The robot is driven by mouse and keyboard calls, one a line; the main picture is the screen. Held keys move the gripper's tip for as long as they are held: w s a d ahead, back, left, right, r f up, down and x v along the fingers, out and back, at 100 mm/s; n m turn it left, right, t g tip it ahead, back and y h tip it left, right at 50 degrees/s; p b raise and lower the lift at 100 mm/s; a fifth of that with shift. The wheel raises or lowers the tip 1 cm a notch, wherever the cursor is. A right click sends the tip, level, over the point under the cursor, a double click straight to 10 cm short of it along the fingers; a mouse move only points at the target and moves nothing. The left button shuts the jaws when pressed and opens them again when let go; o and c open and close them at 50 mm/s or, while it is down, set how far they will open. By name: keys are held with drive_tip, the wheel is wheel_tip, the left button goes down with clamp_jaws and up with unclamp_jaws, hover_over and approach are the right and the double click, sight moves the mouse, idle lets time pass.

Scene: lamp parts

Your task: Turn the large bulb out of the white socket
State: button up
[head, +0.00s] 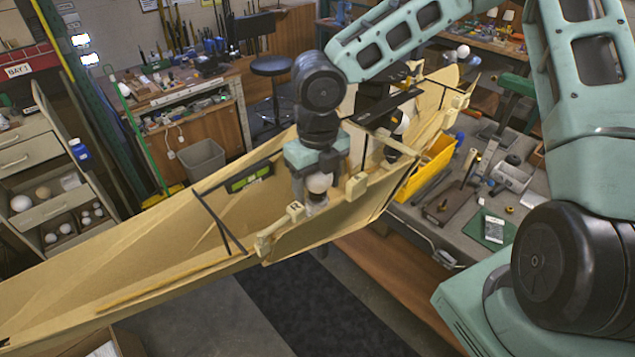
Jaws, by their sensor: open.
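The large white bulb (319,183) shows below my gripper (318,186), near the front edge of the long tan wooden structure. My gripper points down, with its fingers on either side of the bulb. It is open; whether either finger touches the bulb cannot be told. A pale socket (316,207) shows directly under the bulb, seemingly with the bulb seated in it. The bulb's top and the joint with the socket are partly hidden or too small to make out.
Another round white bulb (401,124) sits farther right on the structure, near a dark bracket. A yellow bin (432,165) is at the right.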

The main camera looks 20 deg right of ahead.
drive_tip(key=shift+c, duration=0.4)
drive_tip(key=c, duration=0.6)
drive_tip(key=shift+c, duration=0.3)
drive_tip(key=shift+r+p, duration=0.15)
drive_tip(key=shift+p, duration=0.2)
drive_tip(key=shift+n+p, duration=0.65)
drive_tip(key=shift+n, duration=0.45)
drive_tip(key=n, duration=0.4)
drive_tip(key=o, duration=0.3)
drive_tip(key=shift+n, duration=0.3)
drive_tip(key=c, duration=0.3)
